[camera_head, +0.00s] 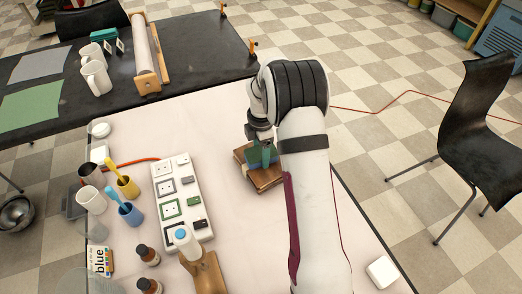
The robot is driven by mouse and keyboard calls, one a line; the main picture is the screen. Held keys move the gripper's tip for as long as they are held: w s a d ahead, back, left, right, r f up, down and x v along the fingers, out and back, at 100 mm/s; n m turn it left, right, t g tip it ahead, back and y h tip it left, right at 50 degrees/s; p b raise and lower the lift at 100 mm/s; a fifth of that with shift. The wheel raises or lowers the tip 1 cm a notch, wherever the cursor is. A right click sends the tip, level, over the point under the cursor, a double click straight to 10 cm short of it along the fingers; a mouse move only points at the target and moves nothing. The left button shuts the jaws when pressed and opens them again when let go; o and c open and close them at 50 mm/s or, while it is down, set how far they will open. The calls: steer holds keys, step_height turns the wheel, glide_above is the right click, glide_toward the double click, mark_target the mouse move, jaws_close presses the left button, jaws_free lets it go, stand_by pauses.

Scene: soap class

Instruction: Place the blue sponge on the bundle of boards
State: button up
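The bundle of boards (267,184) is a stack of brown wooden pieces on the pale table, right of the middle. A small blue and green thing (256,158), which looks like the blue sponge, is on or just above the top of the boards. My gripper (262,150) points down right over it, coming from the right. The fingers are small and partly merge with the blue-green patch, so I cannot tell whether they are open or shut on it, nor whether it touches the boards.
Left of the boards stands a white panel of sockets (183,200). Further left are a yellow cup (128,188), a blue cup (131,215) and white mugs. Brown bottles (147,255) and a dispenser (187,243) stand at the front. The table between panel and boards is clear.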

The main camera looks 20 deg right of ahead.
steer(key=o, duration=0.4)
steer(key=shift+c, duration=0.2)
steer(key=shift+r, duration=0.1)
step_height(320, 180, up, 11)
steer(key=s+a+r+m, duration=0.5)
steer(key=s+r+m, duration=0.1)
steer(key=s+r, duration=0.15)
steer(key=s+a+f+m+y, duration=0.1)
steer(key=s+a+m, duration=0.3)
steer(key=s+m, duration=0.4)
steer(key=s+a+f+m, duration=0.1)
steer(key=s+a+m, duration=0.3)
steer(key=s+m, duration=0.5)
steer(key=s, duration=0.7)
steer(key=shift+s+a+m+y, duration=0.25)
steer(key=shift+s+m+y, duration=0.05)
steer(key=shift+s+y, duration=0.1)
